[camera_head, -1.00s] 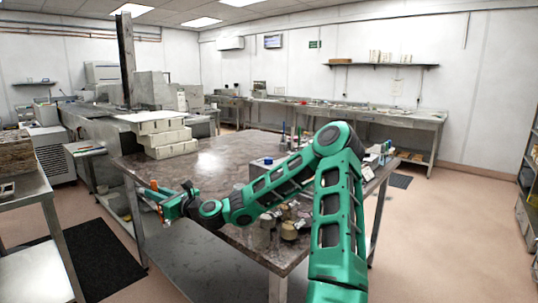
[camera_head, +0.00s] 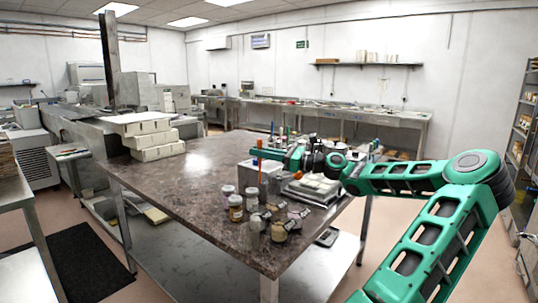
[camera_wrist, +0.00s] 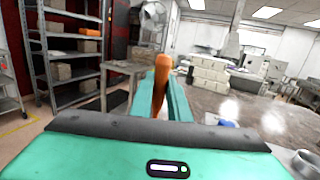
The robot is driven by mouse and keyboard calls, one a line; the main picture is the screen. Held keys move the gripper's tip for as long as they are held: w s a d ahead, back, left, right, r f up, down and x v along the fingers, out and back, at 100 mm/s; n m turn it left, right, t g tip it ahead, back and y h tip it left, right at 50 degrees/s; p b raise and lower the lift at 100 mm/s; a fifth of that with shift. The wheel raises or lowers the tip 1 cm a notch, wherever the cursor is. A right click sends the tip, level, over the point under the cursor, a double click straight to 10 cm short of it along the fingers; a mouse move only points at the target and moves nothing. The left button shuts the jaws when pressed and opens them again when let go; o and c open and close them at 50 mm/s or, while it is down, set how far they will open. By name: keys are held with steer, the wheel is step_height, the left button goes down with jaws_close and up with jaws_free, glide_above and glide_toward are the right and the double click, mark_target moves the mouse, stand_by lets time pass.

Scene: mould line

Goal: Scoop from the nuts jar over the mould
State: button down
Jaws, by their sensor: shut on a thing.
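My gripper (camera_head: 262,155) is above the table, over the white box and behind the jars. It is shut on an orange handle (camera_head: 259,146), which I take to be the scoop's. In the wrist view the orange handle (camera_wrist: 162,72) stands between the green fingers; the scoop's bowl cannot be made out. Several small jars stand near the table's front corner, including a jar with a pale lid (camera_head: 235,204). I cannot tell which holds nuts. A flat pale slab (camera_head: 313,188), possibly the mould, lies right of the jars, below my wrist.
A white box (camera_head: 250,177) stands behind the jars. Pale stacked blocks (camera_head: 153,143) sit at the table's back left. The left half of the dark table (camera_head: 190,180) is clear. Several bottles (camera_head: 283,133) stand at the back edge.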

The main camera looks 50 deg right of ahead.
steer(key=s+d+f, duration=0.2)
steer(key=s+f, duration=0.1)
steer(key=f, duration=0.8)
stand_by(2.1)
steer(key=shift+f, duration=0.15)
stand_by(0.9)
step_height(320, 180, up, 9)
steer(key=shift+r, duration=0.2)
stand_by(1.8)
steer(key=shift+w, duration=0.15)
